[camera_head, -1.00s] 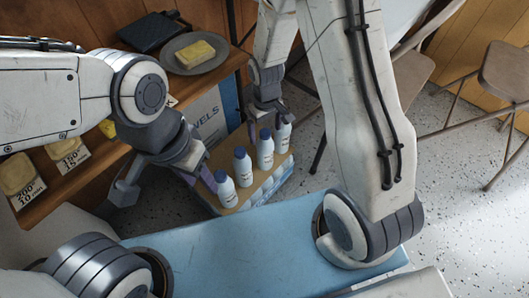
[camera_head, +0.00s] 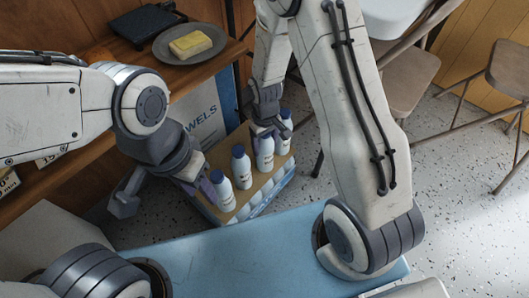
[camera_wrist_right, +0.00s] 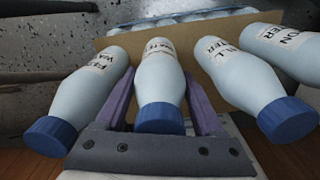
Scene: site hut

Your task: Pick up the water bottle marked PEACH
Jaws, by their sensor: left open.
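In the right wrist view, the leftmost bottle (camera_wrist_right: 88,92) has a label that seems to begin with PE; the rest is unclear. My right gripper (camera_wrist_right: 160,90) has its purple fingers on both sides of the second bottle (camera_wrist_right: 160,75), whose label is partly hidden. Gaps show beside its neck; contact at the fingertips is unclear. In the head view this is the third bottle from the left (camera_head: 265,156). My left gripper (camera_head: 203,188) is open beside the leftmost bottle (camera_head: 223,192).
Two more bottles to the right in the wrist view read like STILL (camera_wrist_right: 240,75) and LEMON (camera_wrist_right: 285,45) WATER. A wooden shelf (camera_head: 215,75) bears a plate (camera_head: 212,47) with a yellow block. Folding chairs (camera_head: 405,80) stand at right.

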